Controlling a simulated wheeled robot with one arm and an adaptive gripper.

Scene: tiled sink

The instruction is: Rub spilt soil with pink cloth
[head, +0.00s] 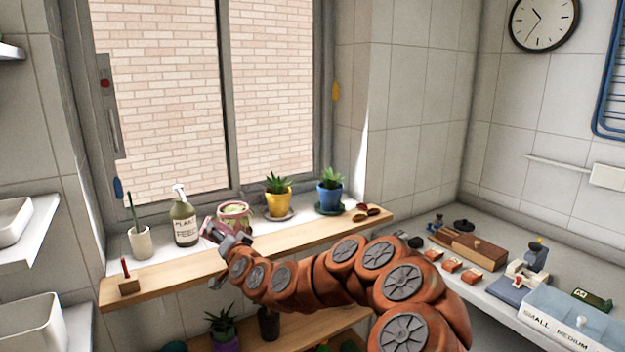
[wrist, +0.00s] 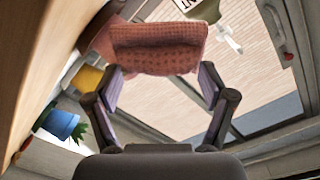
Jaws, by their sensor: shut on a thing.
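My gripper (head: 236,243) is at the wooden window shelf, between the soap bottle and the pink pot. In the wrist view my gripper (wrist: 160,75) is shut on the pink cloth (wrist: 158,48), a folded, waffle-textured piece held across the fingertips. The cloth also shows in the head view (head: 212,229), tilted, just in front of the pink-rimmed pot (head: 236,210). I cannot make out the spilt soil; the cloth and gripper hide part of the shelf there. Whether the cloth touches the shelf is unclear.
The shelf's right front is clear.

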